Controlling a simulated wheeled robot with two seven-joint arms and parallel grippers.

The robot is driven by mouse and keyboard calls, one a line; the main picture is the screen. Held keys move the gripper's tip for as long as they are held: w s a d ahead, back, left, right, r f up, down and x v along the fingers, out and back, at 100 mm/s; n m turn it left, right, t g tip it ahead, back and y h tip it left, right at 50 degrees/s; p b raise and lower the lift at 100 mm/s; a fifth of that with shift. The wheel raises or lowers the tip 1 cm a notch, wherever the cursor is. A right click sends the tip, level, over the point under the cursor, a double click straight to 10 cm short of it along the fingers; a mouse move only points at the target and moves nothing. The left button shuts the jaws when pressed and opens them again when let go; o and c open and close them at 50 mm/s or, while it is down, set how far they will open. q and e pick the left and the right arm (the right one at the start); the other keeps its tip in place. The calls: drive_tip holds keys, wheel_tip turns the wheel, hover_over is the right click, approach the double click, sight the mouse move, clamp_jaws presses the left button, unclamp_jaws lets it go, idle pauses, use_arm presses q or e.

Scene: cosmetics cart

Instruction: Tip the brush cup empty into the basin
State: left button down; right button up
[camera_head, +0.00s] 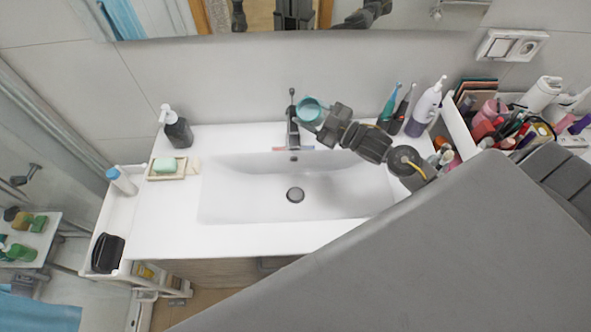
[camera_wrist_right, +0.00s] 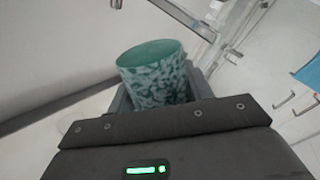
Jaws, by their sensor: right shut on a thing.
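The teal brush cup (camera_head: 311,110) is up by the faucet in the head view, at the back of the basin. My right gripper (camera_head: 323,121) is shut on it, with the arm reaching in from the right. In the right wrist view the cup (camera_wrist_right: 155,80) has a mottled teal side and a plain teal round end, and sits between the fingers. I cannot tell whether anything is inside it. The white basin (camera_head: 245,190) lies below and in front, with a dark drain in its middle. My left gripper is not in view.
A faucet (camera_head: 292,125) stands close to the cup. A thin pink-and-blue item (camera_head: 279,149) lies at its foot. A dark soap pump (camera_head: 177,130) and a soap dish (camera_head: 166,172) are left.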

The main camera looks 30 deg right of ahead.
drive_tip(key=shift+s+a+f+n, duration=0.2)
drive_tip(key=shift+a+n, duration=0.05)
drive_tip(key=shift+n, duration=0.25)
drive_tip(key=shift+r+n, duration=0.3)
drive_tip(key=shift+n, duration=0.2)
drive_tip(key=shift+a+r+n, duration=0.1)
drive_tip(key=shift+n, duration=0.2)
drive_tip(key=n+b, duration=0.1)
drive_tip(key=b, duration=0.1)
drive_tip(key=shift+f+n+y+b, duration=0.3)
drive_tip(key=shift+n+y, duration=0.1)
drive_tip(key=shift+r, duration=0.1)
drive_tip(key=shift+r+n+b, duration=0.45)
drive_tip(key=shift+n+b, duration=0.3)
drive_tip(key=shift+n, duration=0.35)
drive_tip(key=shift+f+n+y+b, duration=0.35)
drive_tip(key=shift+n+b, duration=0.65)
drive_tip(key=shift+b, duration=0.2)
